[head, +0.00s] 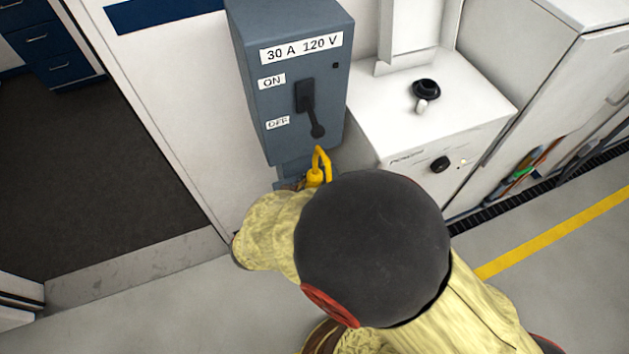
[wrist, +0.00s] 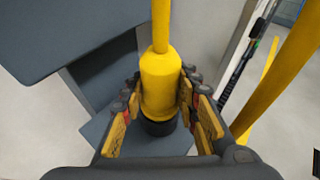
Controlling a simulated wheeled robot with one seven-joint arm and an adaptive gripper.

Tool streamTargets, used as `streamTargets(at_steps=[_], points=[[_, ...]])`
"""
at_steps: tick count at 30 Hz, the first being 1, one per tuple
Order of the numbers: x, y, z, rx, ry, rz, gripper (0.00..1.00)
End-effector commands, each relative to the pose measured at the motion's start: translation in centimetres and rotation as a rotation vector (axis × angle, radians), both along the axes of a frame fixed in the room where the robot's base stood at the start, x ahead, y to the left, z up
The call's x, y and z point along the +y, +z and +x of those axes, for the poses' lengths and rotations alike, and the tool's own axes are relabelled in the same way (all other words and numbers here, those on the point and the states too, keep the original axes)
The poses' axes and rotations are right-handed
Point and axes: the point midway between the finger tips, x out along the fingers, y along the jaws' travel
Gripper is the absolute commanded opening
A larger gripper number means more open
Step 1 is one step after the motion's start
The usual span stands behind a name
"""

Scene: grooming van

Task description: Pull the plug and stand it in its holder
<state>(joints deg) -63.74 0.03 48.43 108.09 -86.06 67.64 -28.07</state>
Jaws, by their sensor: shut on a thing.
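The yellow plug (head: 314,178) shows just below the grey switch box in the head view, with its yellow cord (head: 326,160) bent in a loop above it. In the wrist view, the plug (wrist: 160,82) has a black lower end (wrist: 157,127). My gripper (wrist: 160,92) is shut on the plug's yellow body, one finger on each side. A grey ledge (wrist: 98,133) lies below and beside the plug. I cannot tell whether the black end is seated in a socket. My arm hides most of the gripper in the head view. I cannot make out the holder.
The grey switch box (head: 290,60) reads 30 A 120 V; its black lever (head: 316,127) points down near OFF. A white cabinet (head: 465,107) with a black round item (head: 426,89) on top stands to its right. An open doorway (head: 95,170) is at the left.

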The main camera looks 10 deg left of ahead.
Motion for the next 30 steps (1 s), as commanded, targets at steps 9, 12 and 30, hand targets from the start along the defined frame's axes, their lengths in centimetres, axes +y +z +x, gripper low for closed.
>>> streamTargets(at_steps=[9, 12, 30], points=[[0.0, -0.4, 0.0, -0.001, 0.000, 0.000, 0.00], [0.0, -0.6, 0.0, -0.001, 0.000, 0.000, 0.00], [0.0, -1.1, 0.0, 0.000, 0.000, 0.000, 0.39]])
